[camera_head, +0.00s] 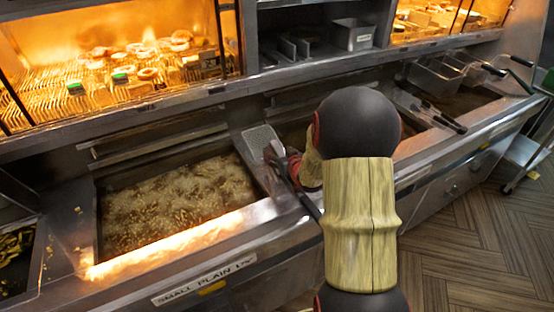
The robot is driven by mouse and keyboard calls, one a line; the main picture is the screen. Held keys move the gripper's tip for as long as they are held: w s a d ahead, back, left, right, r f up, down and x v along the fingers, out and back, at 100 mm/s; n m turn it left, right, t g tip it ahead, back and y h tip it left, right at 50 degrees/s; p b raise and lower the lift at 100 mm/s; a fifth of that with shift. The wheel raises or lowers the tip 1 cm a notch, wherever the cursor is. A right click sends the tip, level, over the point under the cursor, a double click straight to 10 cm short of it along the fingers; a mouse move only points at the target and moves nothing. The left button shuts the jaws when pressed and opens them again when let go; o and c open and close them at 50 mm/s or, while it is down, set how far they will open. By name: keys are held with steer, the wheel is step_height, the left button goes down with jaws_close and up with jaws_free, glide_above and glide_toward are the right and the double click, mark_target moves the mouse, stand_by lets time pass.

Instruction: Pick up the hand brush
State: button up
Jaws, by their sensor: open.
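My gripper (275,156) is partly visible beside my arm, over the divider between two fryer vats. It is open, though its fingertips are small and partly hidden. A grey, speckled flat-headed item (261,138) lies on that divider, just beyond the gripper. A dark handle-like bar (306,201) slants from the gripper area toward the front edge. I cannot tell whether either of these is the hand brush. No other item is clearly a hand brush, and my arm hides part of the range.
The left vat (170,212) holds bubbling oil with frying pieces. Black-handled tongs (440,117) lie on the right divider, and wire baskets (437,75) sit farther right. Lit food cabinets (125,70) stand behind. The tiled floor (480,235) is clear at right, beside a trolley (527,150).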

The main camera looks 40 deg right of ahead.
steer(key=shift+w+d+f, duration=0.1)
steer(key=shift+w+d, duration=0.05)
steer(key=shift+w, duration=0.25)
steer(key=shift+c, duration=0.6)
steer(key=c, duration=1.1)
steer(key=shift+c, duration=0.7)
